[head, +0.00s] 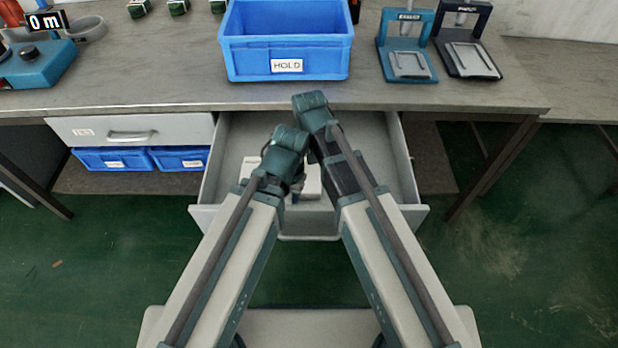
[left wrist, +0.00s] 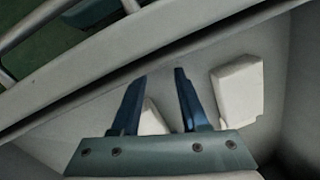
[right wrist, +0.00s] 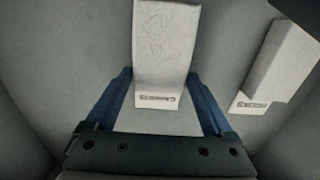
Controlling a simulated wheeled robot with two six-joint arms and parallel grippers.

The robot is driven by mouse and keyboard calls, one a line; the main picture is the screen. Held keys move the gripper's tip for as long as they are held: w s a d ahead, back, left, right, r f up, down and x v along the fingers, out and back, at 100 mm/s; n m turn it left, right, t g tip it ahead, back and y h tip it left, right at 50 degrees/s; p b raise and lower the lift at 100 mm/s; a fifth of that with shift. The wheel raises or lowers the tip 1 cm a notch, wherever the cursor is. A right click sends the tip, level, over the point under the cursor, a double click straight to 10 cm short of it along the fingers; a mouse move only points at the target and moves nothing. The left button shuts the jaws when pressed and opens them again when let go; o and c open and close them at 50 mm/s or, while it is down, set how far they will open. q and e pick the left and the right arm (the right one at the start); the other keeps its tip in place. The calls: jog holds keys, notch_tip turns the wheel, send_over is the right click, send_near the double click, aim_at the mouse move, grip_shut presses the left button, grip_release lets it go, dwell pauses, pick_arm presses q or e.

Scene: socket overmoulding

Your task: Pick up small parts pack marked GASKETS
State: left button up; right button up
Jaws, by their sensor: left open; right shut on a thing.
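My right gripper (right wrist: 160,78) is shut on a white pack (right wrist: 166,45) in the right wrist view; the fingers lie along its two sides. A second white pack (right wrist: 282,60), also with an unreadable label, lies to the right and apart from the fingers. My left gripper (left wrist: 161,76) is open in the left wrist view. One white pack (left wrist: 152,120) shows partly behind and between its fingers, and another white pack (left wrist: 238,90) lies to their right. In the head view my arms hide most of the packs and both fingertips.
The grey drawer (head: 404,160) is pulled out below the bench, and both arms reach into it. Its walls stand close around the grippers. A blue bin marked HOLD (head: 287,45) stands on the bench above. Two presses (head: 408,62) stand at the right. A closed drawer (head: 178,128) is at left.

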aim_at(309, 169)
pick_arm(q)
jog(key=shift+r+p, duration=0.9)
pick_arm(e)
jog(key=shift+r, duration=0.9)
pick_arm(q)
jog(key=shift+r+p, duration=0.95)
pick_arm(e)
jog(key=shift+r, duration=0.95)
pick_arm(q)
jog(key=shift+f, duration=0.1)
pick_arm(e)
jog(key=w+d, duration=0.1)
jog(key=d, duration=0.4)
jog(key=w+d, duration=0.2)
jog(key=d, duration=0.3)
jog(key=w+d, duration=0.1)
jog(key=d, duration=0.5)
jog(key=shift+w+d+f, duration=0.1)
jog(key=shift+w, duration=0.25)
jog(key=shift+w+d, duration=0.1)
jog(key=shift+d, duration=0.45)
